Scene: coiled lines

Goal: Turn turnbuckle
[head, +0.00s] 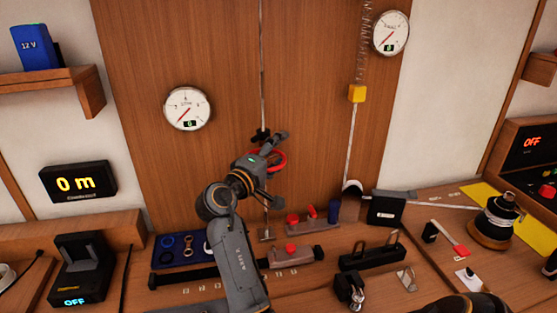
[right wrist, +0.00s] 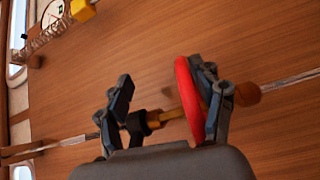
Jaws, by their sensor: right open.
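The turnbuckle is in a line that runs up the wood panel in the head view. It has a red ring (head: 280,160), a brass body (right wrist: 168,115) and a black collar (right wrist: 143,122). My right gripper (head: 272,143) is at the turnbuckle and partly covers it in the head view. In the right wrist view my right gripper (right wrist: 165,95) is open, with the brass body crossing between its fingers. The red ring, seen nearly edge-on, is close beside the right-hand finger; I cannot tell whether they touch. My left gripper is not in view.
Two round gauges (head: 187,108) (head: 391,33) hang on the panel. A spring line with a yellow block (head: 357,93) runs right of the turnbuckle. The bench below holds a blue tray (head: 165,253), a black rack (head: 370,256) and a dark winch drum (head: 495,222).

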